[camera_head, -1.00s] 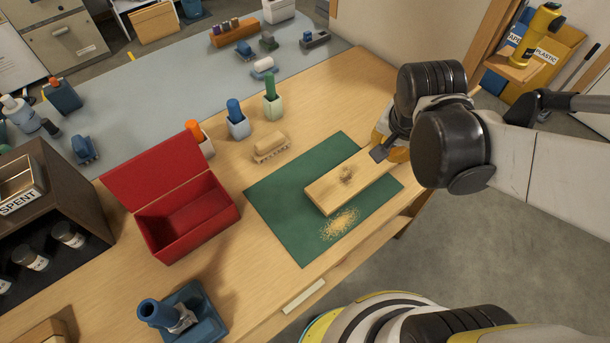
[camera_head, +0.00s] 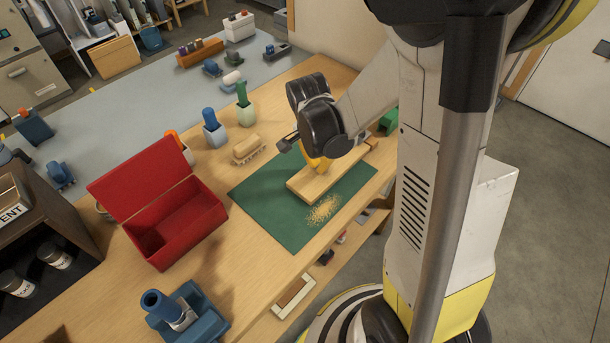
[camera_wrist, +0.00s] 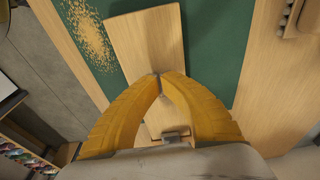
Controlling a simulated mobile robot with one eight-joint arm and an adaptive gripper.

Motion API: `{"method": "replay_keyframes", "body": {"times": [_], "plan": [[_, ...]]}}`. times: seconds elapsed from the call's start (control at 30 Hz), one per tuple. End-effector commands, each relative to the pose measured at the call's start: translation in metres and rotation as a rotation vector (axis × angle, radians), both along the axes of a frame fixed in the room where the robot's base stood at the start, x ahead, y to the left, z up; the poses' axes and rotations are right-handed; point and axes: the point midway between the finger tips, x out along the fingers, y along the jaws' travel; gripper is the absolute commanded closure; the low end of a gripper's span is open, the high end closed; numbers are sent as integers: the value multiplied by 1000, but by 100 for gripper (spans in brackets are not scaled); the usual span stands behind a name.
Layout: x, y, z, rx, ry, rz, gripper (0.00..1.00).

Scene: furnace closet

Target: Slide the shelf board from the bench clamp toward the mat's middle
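The pale wooden shelf board (camera_head: 308,184) lies flat across the green mat (camera_head: 258,207), its left end on the mat. Its right part is partly hidden behind my gripper (camera_head: 318,167). In the wrist view my gripper (camera_wrist: 158,80) has its yellow fingers drawn together, tips meeting over the board (camera_wrist: 148,40), with nothing visible between the tips. Whether the tips touch the board's face is hard to tell. A green block-like object (camera_head: 389,121), possibly the bench clamp, is at the bench's right edge, beyond the board's right end.
Sawdust (camera_head: 323,210) lies on the mat in front of the board. A wooden brush (camera_head: 248,148) lies behind the mat. An open red box (camera_head: 175,235) stands to the left. Blue and green-handled tools (camera_head: 212,128) stand in cups behind. Bare bench shows between box and mat.

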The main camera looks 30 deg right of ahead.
Motion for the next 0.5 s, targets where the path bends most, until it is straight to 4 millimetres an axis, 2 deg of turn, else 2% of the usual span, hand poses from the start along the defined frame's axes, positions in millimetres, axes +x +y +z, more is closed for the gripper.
{"method": "replay_keyframes", "body": {"times": [0.1,0.23,0.33,0.5], "plan": [[8,-23,-2,0,0,-3,100],[15,-43,-1,0,0,-2,100],[14,-41,-13,0,-1,1,100],[14,-40,-16,0,-1,2,100]]}}
